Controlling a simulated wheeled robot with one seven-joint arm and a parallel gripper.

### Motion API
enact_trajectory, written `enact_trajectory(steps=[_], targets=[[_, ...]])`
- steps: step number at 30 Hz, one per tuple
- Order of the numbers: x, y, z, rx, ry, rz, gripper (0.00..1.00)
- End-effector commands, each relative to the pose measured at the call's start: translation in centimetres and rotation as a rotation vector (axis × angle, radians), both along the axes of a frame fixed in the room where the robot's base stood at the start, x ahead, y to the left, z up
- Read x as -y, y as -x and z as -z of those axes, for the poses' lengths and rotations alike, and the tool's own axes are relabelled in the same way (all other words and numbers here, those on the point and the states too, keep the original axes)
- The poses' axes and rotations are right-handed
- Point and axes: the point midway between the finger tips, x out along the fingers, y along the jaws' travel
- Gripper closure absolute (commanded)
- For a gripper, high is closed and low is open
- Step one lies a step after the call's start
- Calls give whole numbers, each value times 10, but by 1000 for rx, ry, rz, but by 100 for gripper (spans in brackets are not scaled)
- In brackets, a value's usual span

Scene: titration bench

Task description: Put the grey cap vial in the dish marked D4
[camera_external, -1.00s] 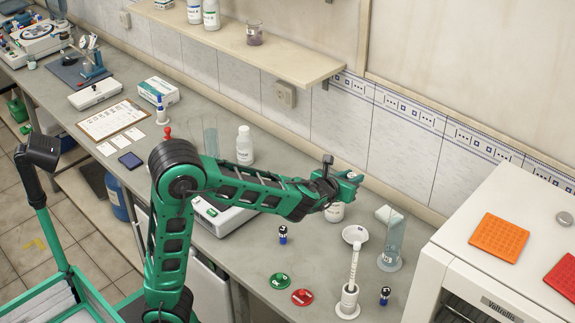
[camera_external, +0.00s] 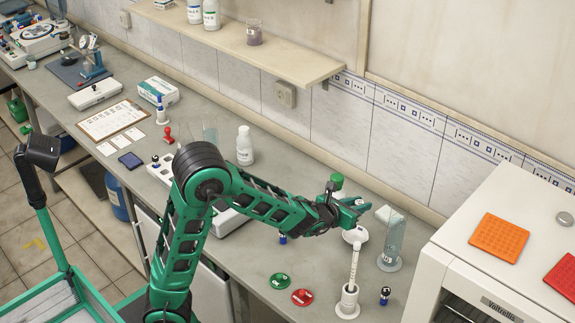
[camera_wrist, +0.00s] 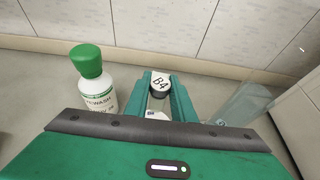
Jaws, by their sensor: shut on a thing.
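My gripper (camera_external: 356,207) is at the right part of the bench, above and close to a small white dish (camera_external: 354,236). The dish is partly covered by the gripper; its mark is not readable. In the wrist view my gripper (camera_wrist: 160,92) is shut on a vial (camera_wrist: 160,90). Its cap has a dark side and a pale top label that seems to read B4. The vial's lower part is hidden by the fingers. A white patch with small writing shows below it between the fingers; I cannot tell whether it is the dish.
A green-capped wash bottle (camera_wrist: 91,78) stands close left of the fingers. A clear glass cylinder (camera_external: 392,243) stands right of the dish.

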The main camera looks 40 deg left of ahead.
Motion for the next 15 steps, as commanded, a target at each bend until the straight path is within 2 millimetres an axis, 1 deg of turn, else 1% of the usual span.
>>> enact_trajectory(steps=[1,6,9,15], targets=[[0,1,9,-5,-3,0,99],[1,0,38,-5,-5,1,99],[0,1,51,-4,-4,1,99],[0,0,64,-2,-2,1,99]])
